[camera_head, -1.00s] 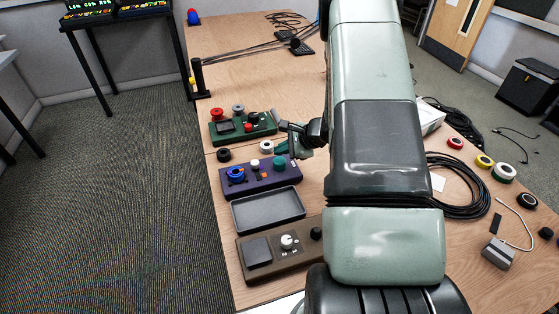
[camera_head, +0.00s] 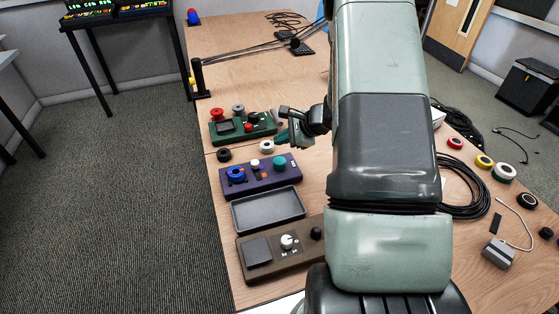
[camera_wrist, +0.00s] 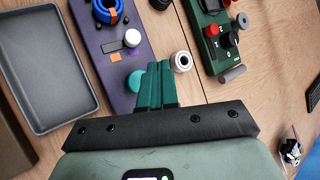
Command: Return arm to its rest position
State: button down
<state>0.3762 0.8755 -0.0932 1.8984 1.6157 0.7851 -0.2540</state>
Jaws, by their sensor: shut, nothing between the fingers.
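My gripper (camera_head: 285,133) is shut and empty above the table, near the green control box (camera_head: 242,127) and the purple control box (camera_head: 260,175). In the wrist view its two green fingers (camera_wrist: 157,86) lie together with nothing between them. Below them in that view are the purple box (camera_wrist: 112,50), a white tape roll (camera_wrist: 181,62) and the dark green box (camera_wrist: 216,38). My arm covers the middle and right of the table in the head view.
A grey tray (camera_head: 268,209) and a brown control box (camera_head: 275,254) lie at the front left of the wooden table (camera_head: 250,60). A black cable coil (camera_head: 465,190), tape rolls (camera_head: 485,161) and a grey adapter (camera_head: 498,252) lie to the right. The table's back left is mostly clear.

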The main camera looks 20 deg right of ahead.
jog(key=s+a+r+n+g, duration=0.1)
jog(key=s+a+r+n, duration=0.2)
jog(key=r, duration=0.4)
jog(key=s+a+r+n+g, duration=0.1)
jog(key=s+a+r+n, duration=0.3)
jog(key=r, duration=0.4)
jog(key=s+a+r+n, duration=0.3)
jog(key=r, duration=0.4)
jog(key=s+r+n+h, duration=0.3)
jog(key=s+r+n, duration=0.1)
jog(key=s, duration=0.7)
jog(key=s+r+n+h, duration=0.3)
jog(key=s+r+n, duration=0.2)
jog(key=s, duration=0.6)
jog(key=shift+a+r+t, duration=0.2)
jog(key=shift+r+t, duration=0.2)
